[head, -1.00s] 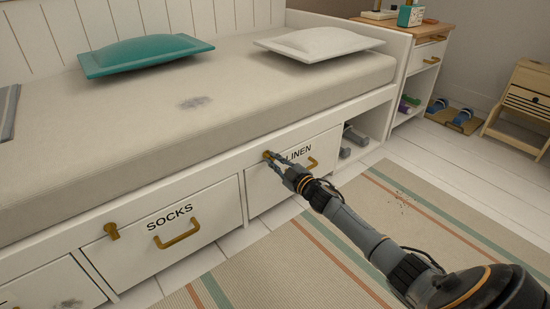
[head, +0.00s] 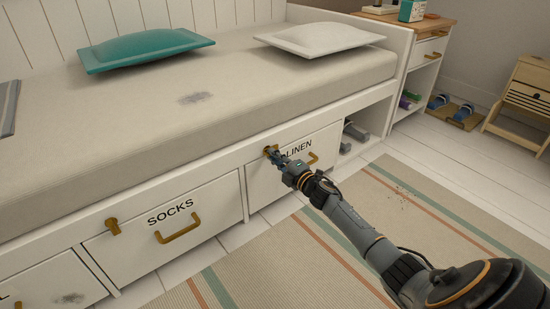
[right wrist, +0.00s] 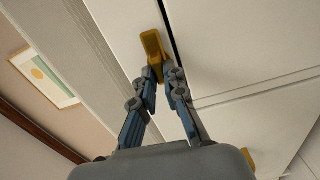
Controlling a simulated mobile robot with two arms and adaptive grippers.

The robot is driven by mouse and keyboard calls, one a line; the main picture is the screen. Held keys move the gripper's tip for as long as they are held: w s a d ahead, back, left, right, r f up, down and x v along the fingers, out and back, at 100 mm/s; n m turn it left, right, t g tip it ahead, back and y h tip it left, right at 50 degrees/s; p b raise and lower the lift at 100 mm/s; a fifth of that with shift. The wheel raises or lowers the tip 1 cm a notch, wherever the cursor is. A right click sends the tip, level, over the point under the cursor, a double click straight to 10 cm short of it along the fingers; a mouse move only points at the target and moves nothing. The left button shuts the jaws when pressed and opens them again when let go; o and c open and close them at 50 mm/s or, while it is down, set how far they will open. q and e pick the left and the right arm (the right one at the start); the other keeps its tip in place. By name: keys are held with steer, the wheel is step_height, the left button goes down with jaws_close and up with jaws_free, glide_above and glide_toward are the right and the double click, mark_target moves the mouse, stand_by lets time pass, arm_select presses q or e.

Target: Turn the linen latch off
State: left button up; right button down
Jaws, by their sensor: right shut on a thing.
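The linen latch (head: 268,149) is a small brass piece at the top edge of the white LINEN drawer (head: 262,185). In the right wrist view the latch (right wrist: 152,44) is a brass bar, and its lower end is between my fingertips. My right gripper (head: 276,157) is at the latch, shut on it; it also shows in the right wrist view (right wrist: 160,78). The fingers hide part of the latch in the head view. The LINEN drawer is closed, and its brass handle (head: 313,158) is partly behind my gripper's arm side. My left gripper is not in view.
Left of it is the closed SOCKS drawer (head: 205,215) with its own brass latch (head: 113,226) and handle (head: 178,230). The mattress (head: 130,130) overhangs above with a teal pillow (head: 145,49) and a white pillow (head: 320,39). A striped rug (head: 290,270) covers the floor in front.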

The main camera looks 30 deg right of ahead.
steer(key=shift+a+n, duration=0.1)
steer(key=shift+n, duration=0.4)
steer(key=c, duration=1.4)
jaws_free()
steer(key=shift+s, duration=0.1)
steer(key=s+d, duration=0.1)
steer(key=s, duration=1)
steer(key=shift+s, duration=0.4)
